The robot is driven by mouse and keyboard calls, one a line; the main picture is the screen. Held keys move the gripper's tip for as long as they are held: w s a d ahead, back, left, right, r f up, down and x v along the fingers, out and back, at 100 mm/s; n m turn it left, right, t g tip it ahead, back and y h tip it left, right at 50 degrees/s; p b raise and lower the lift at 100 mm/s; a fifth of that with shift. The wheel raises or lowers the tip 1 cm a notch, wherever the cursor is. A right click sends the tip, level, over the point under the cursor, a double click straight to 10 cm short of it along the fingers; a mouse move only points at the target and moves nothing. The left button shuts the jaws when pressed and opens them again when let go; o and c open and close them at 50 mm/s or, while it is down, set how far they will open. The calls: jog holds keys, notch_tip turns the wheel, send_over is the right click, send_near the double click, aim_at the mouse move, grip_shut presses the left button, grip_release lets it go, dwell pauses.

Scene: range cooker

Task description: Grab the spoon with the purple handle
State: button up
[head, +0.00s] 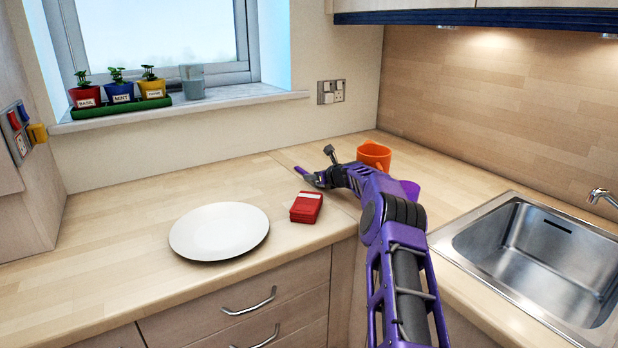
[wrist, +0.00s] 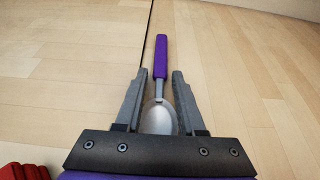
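The spoon (wrist: 161,60) with the purple handle lies on the wooden worktop in the wrist view, its handle pointing away and its metal bowl nearest me. My gripper (wrist: 160,80) is open, with one finger on each side of the spoon's bowl and neck. I see a gap between each finger and the spoon's neck. In the head view, the spoon's purple handle (head: 302,170) sticks out to the left of my gripper (head: 312,179). The rest of the spoon is hidden there.
A red box (head: 306,207) lies close in front of my gripper. A white plate (head: 219,231) is to its left. A sink (head: 540,262) is at right. The worktop's left part is clear.

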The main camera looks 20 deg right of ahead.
grip_shut()
jog(key=shift+r, duration=0.1)
